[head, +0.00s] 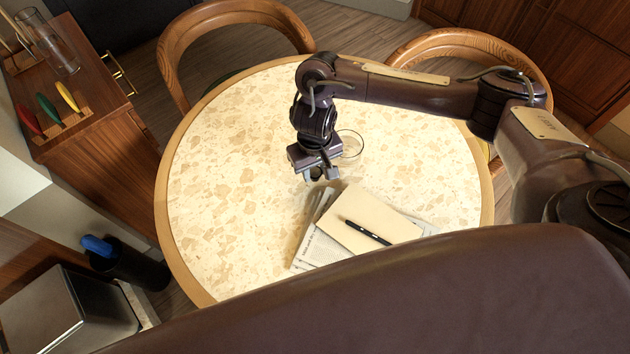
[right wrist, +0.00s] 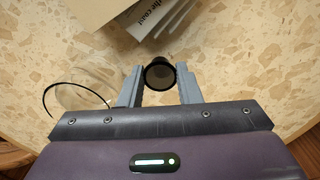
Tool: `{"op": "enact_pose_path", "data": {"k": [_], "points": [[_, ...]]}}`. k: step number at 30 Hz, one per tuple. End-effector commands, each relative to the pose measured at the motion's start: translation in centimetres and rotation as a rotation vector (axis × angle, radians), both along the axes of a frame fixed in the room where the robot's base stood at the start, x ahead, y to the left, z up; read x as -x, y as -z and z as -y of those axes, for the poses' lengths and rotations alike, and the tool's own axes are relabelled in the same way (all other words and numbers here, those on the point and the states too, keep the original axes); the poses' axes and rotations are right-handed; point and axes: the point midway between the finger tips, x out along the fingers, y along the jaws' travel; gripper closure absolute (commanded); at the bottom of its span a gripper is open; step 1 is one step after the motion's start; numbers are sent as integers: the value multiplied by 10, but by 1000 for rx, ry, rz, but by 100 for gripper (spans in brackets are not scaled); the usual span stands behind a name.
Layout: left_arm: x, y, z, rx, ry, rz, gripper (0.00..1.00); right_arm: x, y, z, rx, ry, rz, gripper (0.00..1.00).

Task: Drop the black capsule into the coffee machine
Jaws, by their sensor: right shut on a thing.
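My right gripper (head: 320,176) is above the round table, just behind the papers. In the right wrist view its two grey fingers (right wrist: 160,85) are shut on the sides of the black capsule (right wrist: 160,73), whose dark round end faces the camera. The capsule is hard to make out in the head view. I see nothing that is clearly the coffee machine. A silver box (head: 72,312) stands at the lower left, but I cannot tell what it is. My left gripper is not in view.
The round speckled table (head: 215,190) has free room on its left. A glass dish (head: 351,144) is beside my right gripper. A notebook (head: 345,215) with a black pen (head: 368,232) lies on newspapers (head: 318,252). Wooden chairs (head: 180,40) stand behind. A wooden cabinet (head: 95,130) is left.

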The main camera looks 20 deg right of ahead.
Motion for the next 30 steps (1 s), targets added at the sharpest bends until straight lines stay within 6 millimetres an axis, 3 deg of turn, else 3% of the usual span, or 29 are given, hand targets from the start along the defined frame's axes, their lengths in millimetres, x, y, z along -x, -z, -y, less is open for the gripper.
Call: {"op": "enact_pose_path", "data": {"k": [5,12,23,24,29,30], "points": [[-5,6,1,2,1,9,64,0,13,0,-1,0,0,90],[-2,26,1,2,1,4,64,1,47,-1,-1,2,-2,90],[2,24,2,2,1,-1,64,0,47,0,0,0,0,90],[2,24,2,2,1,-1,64,0,48,0,0,-1,0,68],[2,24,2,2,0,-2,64,0,47,0,0,-1,0,47],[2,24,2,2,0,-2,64,0,47,0,0,0,0,47]]}}
